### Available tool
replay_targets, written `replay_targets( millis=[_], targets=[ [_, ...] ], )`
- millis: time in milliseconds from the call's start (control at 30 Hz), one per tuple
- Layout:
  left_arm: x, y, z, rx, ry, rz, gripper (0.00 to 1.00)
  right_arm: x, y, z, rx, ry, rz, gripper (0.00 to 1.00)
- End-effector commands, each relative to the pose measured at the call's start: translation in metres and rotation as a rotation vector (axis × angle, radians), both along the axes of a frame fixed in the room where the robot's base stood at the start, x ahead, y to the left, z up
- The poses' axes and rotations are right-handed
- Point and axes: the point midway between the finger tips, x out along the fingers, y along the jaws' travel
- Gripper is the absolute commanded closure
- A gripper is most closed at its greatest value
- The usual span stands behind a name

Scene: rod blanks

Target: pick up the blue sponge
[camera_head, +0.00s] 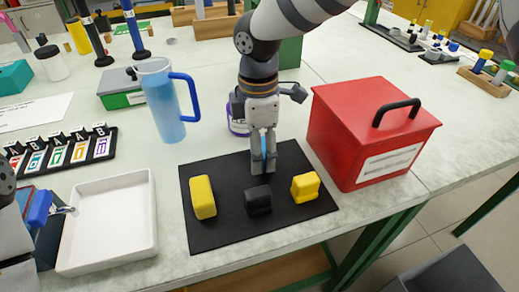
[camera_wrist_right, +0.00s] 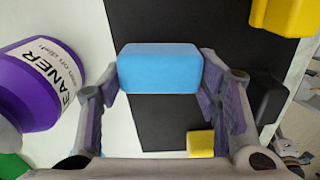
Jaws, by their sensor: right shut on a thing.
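The blue sponge (camera_wrist_right: 160,68) is a light blue block between the fingers of my right gripper (camera_wrist_right: 160,75) in the right wrist view; both fingertips press on its ends. In the head view my right gripper (camera_head: 263,160) points down over the back part of the black mat (camera_head: 225,228), and a thin strip of the blue sponge (camera_head: 264,147) shows between its fingers. I cannot tell whether the sponge touches the mat.
On the mat stand a yellow block (camera_head: 203,197), a black block (camera_head: 258,200) and a smaller yellow block (camera_head: 305,188). A red box (camera_head: 345,130) stands close on the right. A purple-labelled container (camera_wrist_right: 42,85) is beside the gripper. A white tray (camera_head: 108,222) lies left.

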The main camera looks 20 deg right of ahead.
Motion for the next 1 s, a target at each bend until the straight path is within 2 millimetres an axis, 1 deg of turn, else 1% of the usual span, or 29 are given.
replay_targets(
  millis=[133,267,300,367,400,500,600,700,800,1000],
  targets=[
    [0.002,0.0,0.002,0.0,-0.008,0.0,0.6,0.001,0.0,0.029,0.002,-0.007,-0.001,0.61],
    [0.014,0.0,0.013,0.0,-0.051,0.0,0.6,-0.024,0.013,0.069,0.0,-0.018,0.003,0.61],
    [0.018,0.0,0.017,0.001,-0.064,0.0,0.6,-0.034,0.018,0.082,-0.001,-0.02,0.004,0.61],
    [0.023,0.0,0.021,0.0,-0.083,0.0,0.6,-0.048,0.025,0.1,-0.001,-0.022,0.003,0.61],
    [0.026,0.0,0.024,0.0,-0.096,0.0,0.6,-0.062,0.031,0.104,-0.002,-0.018,0.005,0.61],
    [0.03,0.0,0.027,0.0,-0.111,0.0,0.6,-0.087,0.045,0.113,-0.003,-0.015,0.004,0.61],
    [0.027,0.0,0.025,0.0,-0.101,0.0,0.6,-0.106,0.054,0.118,-0.001,-0.005,0.002,0.61],
    [0.026,0.0,0.025,0.0,-0.098,0.0,0.6,-0.117,0.061,0.123,0.0,-0.002,0.001,0.61],
    [0.026,0.0,0.024,0.0,-0.097,0.0,0.6,-0.123,0.064,0.125,0.0,0.0,0.0,0.61],
    [0.026,0.0,0.024,0.0,-0.098,0.0,0.6,-0.125,0.065,0.125,0.0,0.0,0.0,0.61]
  ],
)
